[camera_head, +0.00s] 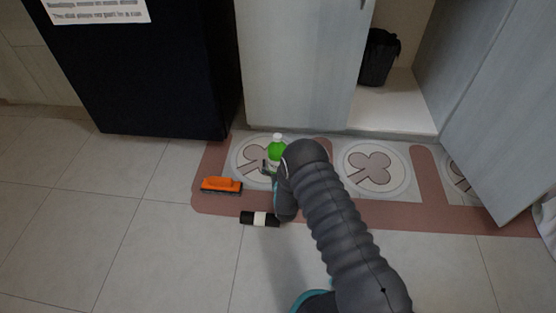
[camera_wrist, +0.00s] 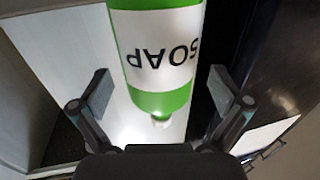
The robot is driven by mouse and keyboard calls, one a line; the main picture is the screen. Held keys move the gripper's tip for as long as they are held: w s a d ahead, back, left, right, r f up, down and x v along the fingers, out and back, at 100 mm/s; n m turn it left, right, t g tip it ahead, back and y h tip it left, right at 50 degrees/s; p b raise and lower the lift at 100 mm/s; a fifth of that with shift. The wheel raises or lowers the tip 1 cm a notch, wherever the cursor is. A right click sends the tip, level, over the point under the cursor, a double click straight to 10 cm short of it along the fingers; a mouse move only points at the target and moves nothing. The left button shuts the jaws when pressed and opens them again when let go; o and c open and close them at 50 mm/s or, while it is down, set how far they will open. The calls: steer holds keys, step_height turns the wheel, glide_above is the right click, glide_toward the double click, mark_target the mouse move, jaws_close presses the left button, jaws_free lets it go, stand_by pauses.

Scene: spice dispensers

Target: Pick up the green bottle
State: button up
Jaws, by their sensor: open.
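The green bottle (camera_head: 277,150) has a white cap and stands upright on the mat near the cabinet, partly hidden by my arm in the head view. In the wrist view the green bottle (camera_wrist: 160,50) appears upside down, with a white label reading "SOAP" and its cap pointing down in the picture. My gripper (camera_wrist: 160,92) is open, with one finger on each side of the bottle in the picture. Gaps show between both fingers and the bottle. The bottle's base lies beyond the top edge of the wrist view.
An orange brush (camera_head: 221,185) and a black bottle with a white band (camera_head: 260,219) lie left of my arm. The patterned mat (camera_head: 410,213) runs before an open cabinet (camera_head: 400,110) holding a dark bin (camera_head: 378,58). Tiled floor at left is clear.

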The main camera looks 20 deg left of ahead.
steer(key=shift+x, duration=1.65)
steer(key=shift+d+f, duration=0.1)
steer(key=shift+f, duration=0.05)
steer(key=c, duration=1.5)
steer(key=shift+c, duration=0.4)
